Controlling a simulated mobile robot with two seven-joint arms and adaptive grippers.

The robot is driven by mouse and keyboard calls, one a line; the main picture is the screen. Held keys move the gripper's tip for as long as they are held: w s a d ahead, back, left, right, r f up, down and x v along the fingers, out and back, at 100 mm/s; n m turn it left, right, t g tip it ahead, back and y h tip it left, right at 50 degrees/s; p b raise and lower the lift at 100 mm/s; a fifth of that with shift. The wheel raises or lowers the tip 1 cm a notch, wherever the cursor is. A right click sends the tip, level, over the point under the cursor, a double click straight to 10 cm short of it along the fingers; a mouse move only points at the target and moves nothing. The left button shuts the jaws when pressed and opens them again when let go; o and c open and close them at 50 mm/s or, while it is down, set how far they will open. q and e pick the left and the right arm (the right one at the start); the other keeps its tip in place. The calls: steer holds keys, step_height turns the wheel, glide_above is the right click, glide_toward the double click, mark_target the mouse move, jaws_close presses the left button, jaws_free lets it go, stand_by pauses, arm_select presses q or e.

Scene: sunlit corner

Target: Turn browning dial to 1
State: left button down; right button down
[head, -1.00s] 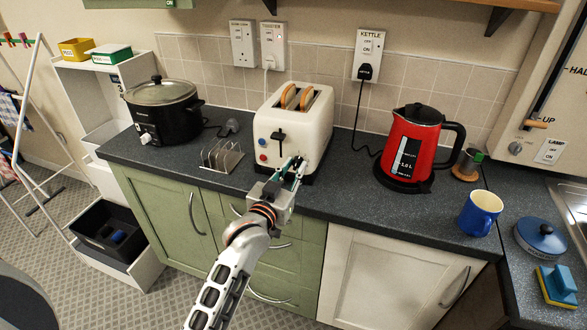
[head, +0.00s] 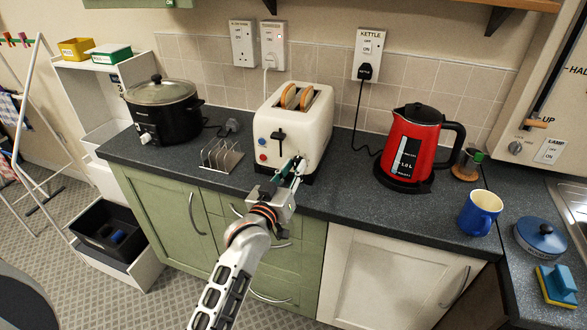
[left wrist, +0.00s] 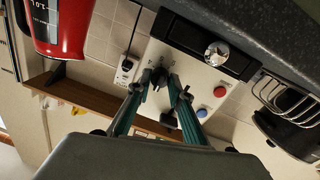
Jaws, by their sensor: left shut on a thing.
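The cream toaster (head: 315,125) stands on the counter with two slices of bread in its top slots. My left gripper (head: 291,168) is at the lower right of this front. In the left wrist view, the toaster looks upside down, and the dark browning dial (left wrist: 159,76) is between the fingertips of my left gripper (left wrist: 164,86), which are shut on it. Small marks surround the dial, but its setting is unreadable. My right gripper is not in view.
A red kettle (head: 413,150) stands right of the toaster, a toast rack (head: 221,157) and black slow cooker (head: 163,112) left of it. A blue mug (head: 480,213) is near the right counter edge. Counter between toaster and kettle is mostly free.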

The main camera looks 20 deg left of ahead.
arm_select(q)
steer(key=c, duration=1.8)
jaws_free()
steer(key=s, duration=0.8)
steer(key=s+a, duration=0.1)
steer(key=s, duration=0.3)
steer(key=shift+f, duration=0.15)
steer(key=s+f+m+g, duration=0.1)
steer(key=s+f+g, duration=0.1)
steer(key=s+f, duration=0.5)
steer(key=s+a+f+m+g, duration=0.1)
steer(key=s+f, duration=0.5)
steer(key=f, duration=0.7)
steer(key=s+f+m+g, duration=0.3)
steer(key=s+f, duration=0.4)
steer(key=f, duration=0.3)
steer(key=shift+s+a+f+g, duration=0.2)
steer(key=shift+s+g, duration=0.1)
steer(key=shift+g, duration=0.6)
